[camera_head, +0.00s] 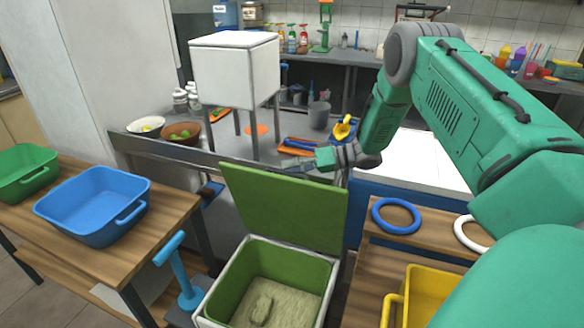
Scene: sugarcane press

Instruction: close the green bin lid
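The green bin (228,283) stands on the floor at the lower middle, with a pale rim and something pale lying at its bottom. Its green lid (282,208) is raised upright at the bin's back edge, so the bin is open. My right gripper (303,164) is just above and behind the lid's top edge, pointing left. I cannot tell if it touches the lid, and its fingers are too small to judge. My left gripper is not in view.
A wooden table (165,215) at left holds a blue tub (90,207) and a green tub (25,172). A light blue handled tool (180,270) stands left of the bin. At right are a blue ring (396,228), a white ring (466,235) and a yellow bin (425,290).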

